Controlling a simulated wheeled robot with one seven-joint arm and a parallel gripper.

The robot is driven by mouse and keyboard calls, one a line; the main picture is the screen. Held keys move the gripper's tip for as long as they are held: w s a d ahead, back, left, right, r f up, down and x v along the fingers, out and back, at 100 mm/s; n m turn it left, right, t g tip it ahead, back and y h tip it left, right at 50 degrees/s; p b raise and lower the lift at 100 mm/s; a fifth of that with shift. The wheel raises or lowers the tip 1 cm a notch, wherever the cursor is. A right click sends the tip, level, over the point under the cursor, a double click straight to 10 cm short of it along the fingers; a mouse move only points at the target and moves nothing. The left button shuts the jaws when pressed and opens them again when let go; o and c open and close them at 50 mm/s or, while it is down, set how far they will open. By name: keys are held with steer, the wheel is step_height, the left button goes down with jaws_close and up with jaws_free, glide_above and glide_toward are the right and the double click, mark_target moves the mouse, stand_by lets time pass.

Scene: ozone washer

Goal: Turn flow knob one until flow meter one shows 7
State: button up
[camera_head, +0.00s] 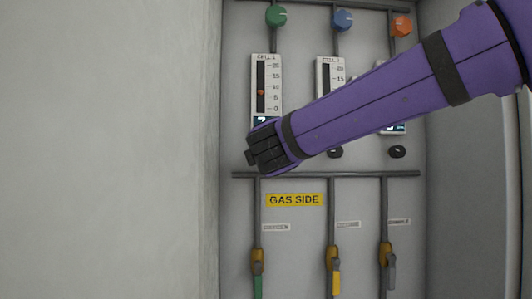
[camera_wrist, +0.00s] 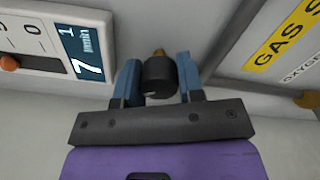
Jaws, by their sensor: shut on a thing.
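Flow meter one (camera_head: 266,85) is the leftmost gauge on the panel in the head view, with an orange float a little above the 5 mark. In the wrist view, the display of flow meter one (camera_wrist: 85,52) reads 7. Flow knob one (camera_wrist: 159,76) is a black knob with a pale mark, on a brass stem. My gripper (camera_wrist: 160,82) has its two blue fingers on either side of the knob, shut on it. In the head view my gripper (camera_head: 268,148) hides the knob and covers part of the display.
Two more black knobs, the middle one (camera_head: 335,152) and the right one (camera_head: 397,151), sit to the right. My arm crosses in front of the other gauges. Below are the GAS SIDE label (camera_head: 295,200), pipes and several valve handles. A bare wall (camera_head: 110,150) is at left.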

steer(key=o, duration=0.9)
steer(key=s, duration=1.1)
steer(key=shift+w, duration=0.1)
